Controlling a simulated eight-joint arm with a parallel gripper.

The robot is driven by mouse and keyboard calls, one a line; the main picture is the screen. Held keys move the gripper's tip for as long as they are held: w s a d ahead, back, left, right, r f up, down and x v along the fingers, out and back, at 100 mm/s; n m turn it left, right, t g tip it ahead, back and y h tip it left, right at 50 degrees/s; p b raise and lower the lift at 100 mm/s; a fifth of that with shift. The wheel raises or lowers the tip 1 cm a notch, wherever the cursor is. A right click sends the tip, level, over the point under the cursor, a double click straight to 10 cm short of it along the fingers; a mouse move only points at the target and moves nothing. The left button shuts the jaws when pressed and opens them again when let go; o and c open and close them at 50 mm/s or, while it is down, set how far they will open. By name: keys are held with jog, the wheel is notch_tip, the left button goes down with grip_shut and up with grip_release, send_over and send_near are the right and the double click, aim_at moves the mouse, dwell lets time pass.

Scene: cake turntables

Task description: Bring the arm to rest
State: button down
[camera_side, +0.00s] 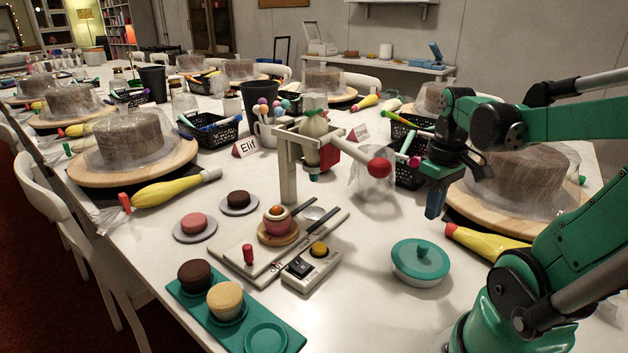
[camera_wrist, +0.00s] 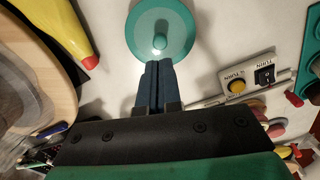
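My gripper (camera_side: 436,202) hangs in the air at the right of the side view, pointing down, between the teal-lidded bowl and the cake turntable at the right. In the wrist view its two blue fingers (camera_wrist: 155,82) lie side by side with no visible gap and nothing between them. The teal lid with its knob (camera_side: 421,260) sits on a white bowl on the table, in front of and below my gripper. In the wrist view the lid (camera_wrist: 176,22) shows just beyond the fingertips; I see no contact.
A stand with a piping bag and red knob (camera_side: 380,168) is left of my gripper. A switch box (camera_side: 308,268), a cupcake on a small turntable (camera_side: 278,225) and a teal tray (camera_side: 265,338) stand farther left. A yellow piping bag (camera_side: 485,245) and a covered cake (camera_side: 525,172) are close right.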

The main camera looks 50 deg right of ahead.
aim_at(425, 245)
jog(key=shift+f, duration=3.05)
jog(key=shift+r, duration=3.5)
jog(key=w+a+n+t, duration=0.1)
jog(key=w+a+t, duration=0.2)
jog(key=w+a, duration=0.2)
jog(key=w+a+n+t, duration=0.2)
jog(key=w+a+t, duration=0.2)
jog(key=a, duration=0.7)
jog(key=shift+w+r, duration=0.4)
jog(key=shift+w, duration=0.55)
